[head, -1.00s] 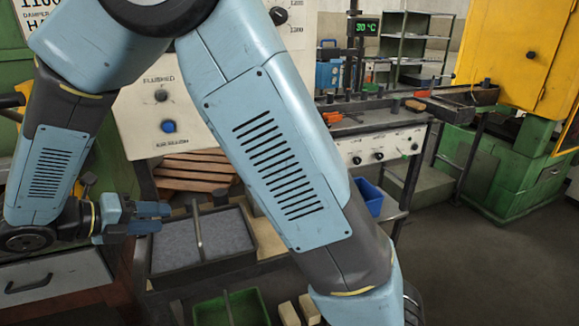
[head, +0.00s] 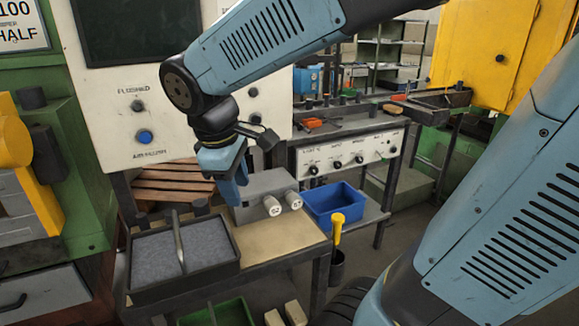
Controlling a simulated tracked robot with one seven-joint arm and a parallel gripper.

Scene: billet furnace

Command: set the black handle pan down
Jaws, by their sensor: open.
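The black handle pan (head: 188,282) is a shallow black tray filled with grey grains, with an upright metal handle (head: 179,241) across it. It sits at the left end of the tan bench top in the head view. My gripper (head: 236,186) points down above the bench, to the right of and higher than the pan, apart from its handle. Its blue fingers are seen nearly edge-on, with nothing visible between them. The gripper overlaps part of a grey box (head: 266,185) behind it.
Two white cylinders (head: 281,204) show at the front of the grey box. A blue bin (head: 336,203) stands to its right, and a yellow-handled tool (head: 338,229) in a dark holder at the bench edge. A green tray (head: 222,312) is below. Bare bench (head: 285,238) lies right of the pan.

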